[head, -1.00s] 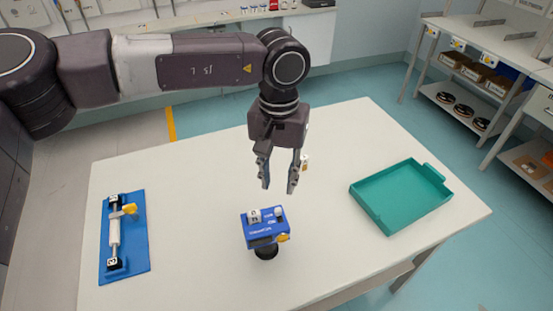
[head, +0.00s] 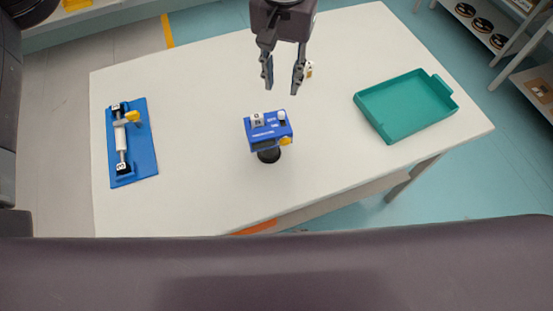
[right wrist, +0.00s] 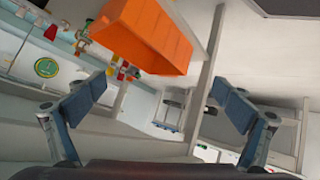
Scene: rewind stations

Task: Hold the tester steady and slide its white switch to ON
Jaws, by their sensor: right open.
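The blue tester (head: 270,133) stands on a round black foot near the middle of the white table. On its top are a white labelled block and a small white knob (head: 282,117); which way the switch is set is too small to read. A yellow part sits at its lower right corner. My left gripper (head: 283,88) points down above and behind the tester, open and empty, apart from it. My right gripper (right wrist: 158,85) shows only in the right wrist view, open with nothing between its fingers. The tester is not seen in that view.
A blue board (head: 145,155) with a white cylinder and yellow clamp lies at the table's left. An empty green tray (head: 388,134) lies at the right. The right wrist view shows an orange bin (right wrist: 145,35).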

